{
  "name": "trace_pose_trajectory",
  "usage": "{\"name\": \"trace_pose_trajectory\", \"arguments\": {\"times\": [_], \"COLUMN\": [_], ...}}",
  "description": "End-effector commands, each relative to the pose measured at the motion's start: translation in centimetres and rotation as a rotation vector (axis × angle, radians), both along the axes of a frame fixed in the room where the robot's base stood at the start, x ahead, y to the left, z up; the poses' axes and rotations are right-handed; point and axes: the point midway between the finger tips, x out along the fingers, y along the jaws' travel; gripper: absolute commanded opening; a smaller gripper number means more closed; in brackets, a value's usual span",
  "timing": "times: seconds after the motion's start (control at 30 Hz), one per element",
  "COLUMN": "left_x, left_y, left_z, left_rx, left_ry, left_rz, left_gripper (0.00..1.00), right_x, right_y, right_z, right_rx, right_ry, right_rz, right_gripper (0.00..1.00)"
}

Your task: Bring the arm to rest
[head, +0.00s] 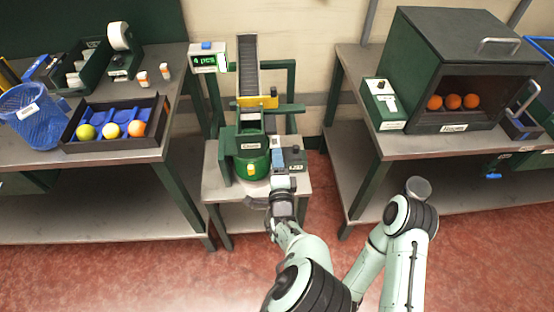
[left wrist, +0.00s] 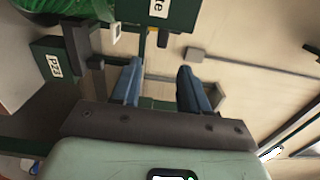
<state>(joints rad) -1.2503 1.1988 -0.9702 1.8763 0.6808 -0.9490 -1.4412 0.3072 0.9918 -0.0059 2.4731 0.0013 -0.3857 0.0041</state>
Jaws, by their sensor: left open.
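My left gripper (head: 281,184) is in front of the small middle stand in the head view, beside the green drum (head: 247,168) and the small dark box (head: 292,160). In the left wrist view its two blue fingers (left wrist: 159,72) are apart with nothing between them. The dark box labelled PZ1 or similar (left wrist: 52,65) and the edge of the green drum (left wrist: 62,8) show at the left of that view. My right gripper is not seen; pale arm links of mine fill the lower middle and right of the head view.
The left table holds a tray (head: 69,148) with several fruits and a blue basket (head: 35,118). Red floor shows between the tables.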

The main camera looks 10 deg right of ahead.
Motion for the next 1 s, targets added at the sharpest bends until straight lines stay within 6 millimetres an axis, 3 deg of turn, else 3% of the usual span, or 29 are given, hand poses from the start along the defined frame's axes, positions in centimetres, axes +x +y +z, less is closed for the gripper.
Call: {"name": "trace_pose_trajectory", "arguments": {"times": [0.23,0.33,0.47,0.57,0.67,0.8,0.9,1.0], "left_x": [0.0,0.1,0.0,-1.4,-4.3,-10.7,-16.8,-22.7], "left_y": [0.0,1.0,4.9,9.4,13.9,19.1,21.4,22.4], "left_z": [-0.1,-1.2,-5.8,-11.4,-17.0,-23.8,-27.4,-29.2], "left_rx": [0.0,-0.013,-0.078,-0.181,-0.313,-0.544,-0.746,-0.954], "left_ry": [0.002,0.033,0.167,0.331,0.509,0.757,0.929,1.073], "left_rz": [0.001,0.015,0.073,0.158,0.269,0.469,0.647,0.835], "left_gripper": [0.45,0.45,0.45,0.45,0.45,0.45,0.45,0.45], "right_x": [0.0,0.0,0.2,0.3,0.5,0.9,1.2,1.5], "right_y": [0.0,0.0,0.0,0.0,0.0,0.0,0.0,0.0], "right_z": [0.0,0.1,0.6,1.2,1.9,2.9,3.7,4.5], "right_rx": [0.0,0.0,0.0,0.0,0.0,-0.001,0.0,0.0], "right_ry": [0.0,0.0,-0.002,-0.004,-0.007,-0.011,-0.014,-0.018], "right_rz": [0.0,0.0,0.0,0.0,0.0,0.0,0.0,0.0], "right_gripper": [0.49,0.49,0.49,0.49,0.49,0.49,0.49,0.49]}}
